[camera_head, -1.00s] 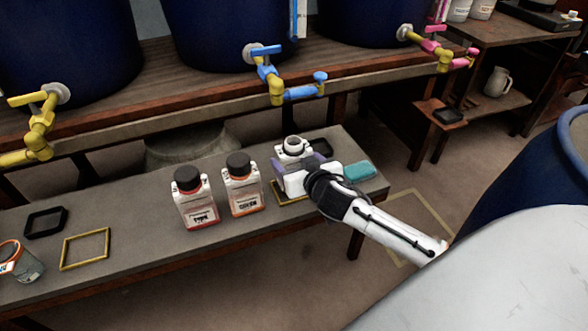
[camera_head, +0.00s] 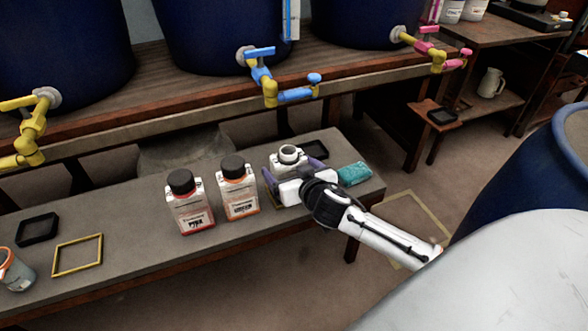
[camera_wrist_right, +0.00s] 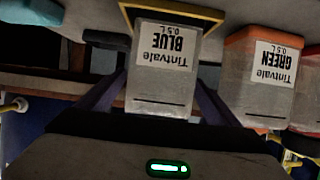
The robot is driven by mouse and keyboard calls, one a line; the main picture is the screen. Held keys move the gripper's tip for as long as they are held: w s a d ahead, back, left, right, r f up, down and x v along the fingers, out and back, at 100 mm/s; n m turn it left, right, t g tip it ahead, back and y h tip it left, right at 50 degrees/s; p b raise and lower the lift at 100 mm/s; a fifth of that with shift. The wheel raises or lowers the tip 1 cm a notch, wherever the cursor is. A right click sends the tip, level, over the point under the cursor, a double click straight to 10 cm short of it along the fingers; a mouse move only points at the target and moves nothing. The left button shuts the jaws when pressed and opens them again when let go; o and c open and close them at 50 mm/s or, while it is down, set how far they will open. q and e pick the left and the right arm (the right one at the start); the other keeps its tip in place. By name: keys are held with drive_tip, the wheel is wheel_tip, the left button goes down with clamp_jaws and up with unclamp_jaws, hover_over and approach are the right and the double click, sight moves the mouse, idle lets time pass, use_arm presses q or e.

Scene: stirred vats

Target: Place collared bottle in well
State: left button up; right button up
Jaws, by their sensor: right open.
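A white-shouldered bottle with an open round neck (camera_head: 288,155) stands upright on the bench near its right end. In the right wrist view its label reads Tintvale BLUE (camera_wrist_right: 165,60), upside down. My right gripper (camera_head: 293,178) is open around this bottle, one purple finger on each side. In the right wrist view, slim gaps show between the fingers (camera_wrist_right: 160,92) and the bottle. A yellow square frame (camera_wrist_right: 212,14) lies at the bottle's base; the wrist view does not clearly show how fully the base sits inside it. My left gripper is not in view.
Two black-capped bottles, red-tinted (camera_head: 190,203) and orange-tinted (camera_head: 239,188), stand close left. A black tray (camera_head: 37,229), an empty yellow frame (camera_head: 78,255) and a jar (camera_head: 15,270) lie further left. A teal block (camera_head: 354,174) and another black tray (camera_head: 316,149) are at right. Taps (camera_head: 270,85) overhang behind.

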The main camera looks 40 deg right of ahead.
drive_tip(key=p+v, duration=0.3)
drive_tip(key=v, duration=0.9)
drive_tip(key=s+a+f+n+g+y, duration=0.1)
drive_tip(key=s+a+f+n+y, duration=0.1)
drive_tip(key=s+a+f, duration=0.3)
drive_tip(key=s+a+f+n+g+y, duration=0.2)
drive_tip(key=s+a+f+y, duration=0.2)
drive_tip(key=s+a, duration=0.7)
drive_tip(key=a+f, duration=0.1)
drive_tip(key=a, duration=0.1)
drive_tip(key=shift+s+a+f+g, duration=0.15)
drive_tip(key=shift+s+a+g, duration=0.05)
drive_tip(key=shift+a+g, duration=0.1)
idle(0.4)
